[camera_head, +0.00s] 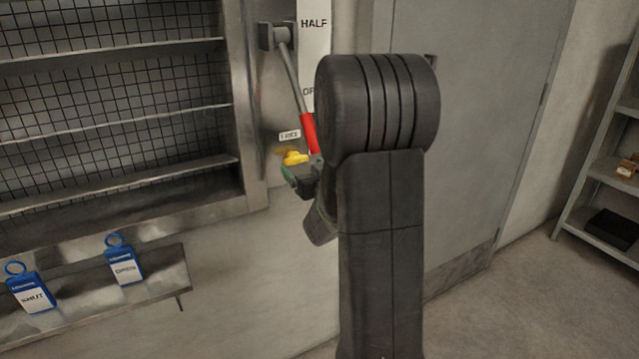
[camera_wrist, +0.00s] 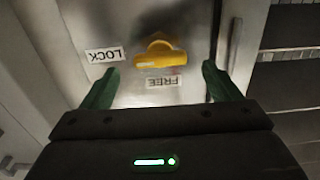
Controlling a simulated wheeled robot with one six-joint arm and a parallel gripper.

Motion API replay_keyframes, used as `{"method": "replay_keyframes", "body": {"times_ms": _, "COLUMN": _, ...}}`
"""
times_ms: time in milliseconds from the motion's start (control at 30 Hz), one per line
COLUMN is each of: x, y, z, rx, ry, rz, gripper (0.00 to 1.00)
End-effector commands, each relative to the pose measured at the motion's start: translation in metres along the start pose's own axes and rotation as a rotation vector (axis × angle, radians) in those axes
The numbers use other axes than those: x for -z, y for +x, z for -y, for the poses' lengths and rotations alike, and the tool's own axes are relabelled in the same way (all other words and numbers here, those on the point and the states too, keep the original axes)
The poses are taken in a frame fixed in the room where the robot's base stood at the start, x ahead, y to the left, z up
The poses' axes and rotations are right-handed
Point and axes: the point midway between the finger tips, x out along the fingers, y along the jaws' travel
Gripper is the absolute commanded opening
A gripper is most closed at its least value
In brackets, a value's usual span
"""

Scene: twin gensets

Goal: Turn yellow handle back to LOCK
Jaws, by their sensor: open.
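The yellow handle (camera_wrist: 160,58) is on the grey metal panel in the wrist view, with its broad bar lying crosswise in the picture. The FREE label (camera_wrist: 163,82), upside down, is just below it; the LOCK label (camera_wrist: 103,54), also upside down, is to its left. My gripper (camera_wrist: 160,69) is open, its green fingers spread to either side of the handle, with no contact visible. In the head view the yellow handle (camera_head: 295,157) shows just above my gripper (camera_head: 290,174), which my arm partly hides.
A red-gripped lever (camera_head: 309,133) hangs close above the handle, beside a strip marked HALF (camera_head: 314,24). Wire-backed shelves (camera_head: 110,120) stand left. A grey door (camera_head: 490,130) is at right.

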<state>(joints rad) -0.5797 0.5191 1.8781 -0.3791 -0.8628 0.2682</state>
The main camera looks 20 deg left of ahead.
Motion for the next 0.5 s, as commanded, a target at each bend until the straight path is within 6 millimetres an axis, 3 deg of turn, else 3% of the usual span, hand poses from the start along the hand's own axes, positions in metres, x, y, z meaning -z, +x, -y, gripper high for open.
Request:
{"method": "replay_keyframes", "body": {"times_ms": 300, "x": -0.001, "y": -0.073, "z": -0.001, "rx": -0.003, "ry": 0.001, "rz": 0.0, "gripper": 0.84}}
{"method": "replay_keyframes", "body": {"times_ms": 500, "x": 0.0, "y": -0.099, "z": 0.0, "rx": -0.002, "ry": 0.0, "rz": 0.0, "gripper": 0.84}}
